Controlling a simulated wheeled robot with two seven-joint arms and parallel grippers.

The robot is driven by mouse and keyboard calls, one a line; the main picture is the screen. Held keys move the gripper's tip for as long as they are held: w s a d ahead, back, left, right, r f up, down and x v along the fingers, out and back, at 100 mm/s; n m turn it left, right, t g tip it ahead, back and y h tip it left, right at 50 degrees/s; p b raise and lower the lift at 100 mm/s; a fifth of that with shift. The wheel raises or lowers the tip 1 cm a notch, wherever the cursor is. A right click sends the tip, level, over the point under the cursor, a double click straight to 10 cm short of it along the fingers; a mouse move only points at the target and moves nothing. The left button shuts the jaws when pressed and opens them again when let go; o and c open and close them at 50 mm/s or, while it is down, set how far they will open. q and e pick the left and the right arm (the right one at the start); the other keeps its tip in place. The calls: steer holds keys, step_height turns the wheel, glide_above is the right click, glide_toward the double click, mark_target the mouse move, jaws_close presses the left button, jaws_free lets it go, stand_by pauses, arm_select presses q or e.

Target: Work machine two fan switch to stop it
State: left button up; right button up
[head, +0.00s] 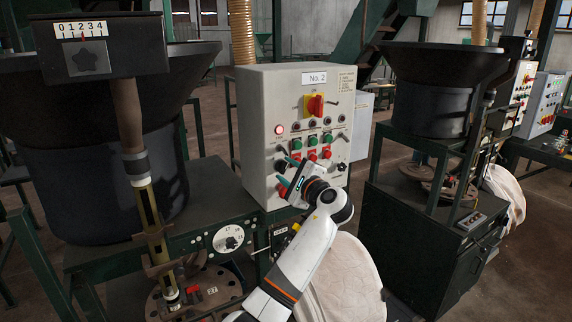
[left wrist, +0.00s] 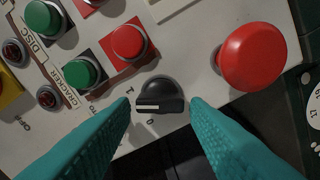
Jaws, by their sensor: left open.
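The No. 2 control box (head: 300,95) is a pale grey panel in the middle of the head view. A black rotary switch (left wrist: 160,97) with a white mark, and "1" and "0" beside it, sits low on the panel face. I cannot tell surely which figure the mark points at. My left gripper (head: 285,171) is at the panel's lower left. Its teal fingers (left wrist: 160,112) are open, one on each side of the switch knob; contact is not clear. In the head view the fingers partly hide this area. My right gripper is not in view.
A large red mushroom button (left wrist: 252,50) is right beside the switch in the wrist view. Green and red push buttons, such as a red one (left wrist: 127,42), are close by. A red-yellow main switch (head: 315,105) is higher up. A black hopper (head: 90,150) stands left.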

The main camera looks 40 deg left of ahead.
arm_select(q)
steer(key=shift+w+a, duration=0.2)
steer(key=shift+a, duration=0.3)
steer(key=c, duration=0.7)
steer(key=shift+f+n+b, duration=0.25)
steer(key=shift+n+b, duration=0.35)
steer(key=shift+b, duration=0.45)
steer(key=n+b, duration=0.2)
steer(key=b, duration=0.1)
steer(key=n+b, duration=0.5)
steer(key=b, duration=0.1)
steer(key=shift+f+n+b, duration=0.25)
steer(key=shift+n+b, duration=0.1)
steer(key=shift+n, duration=0.05)
steer(key=shift+r+n+b, duration=0.15)
steer(key=shift+n+b, duration=1.35)
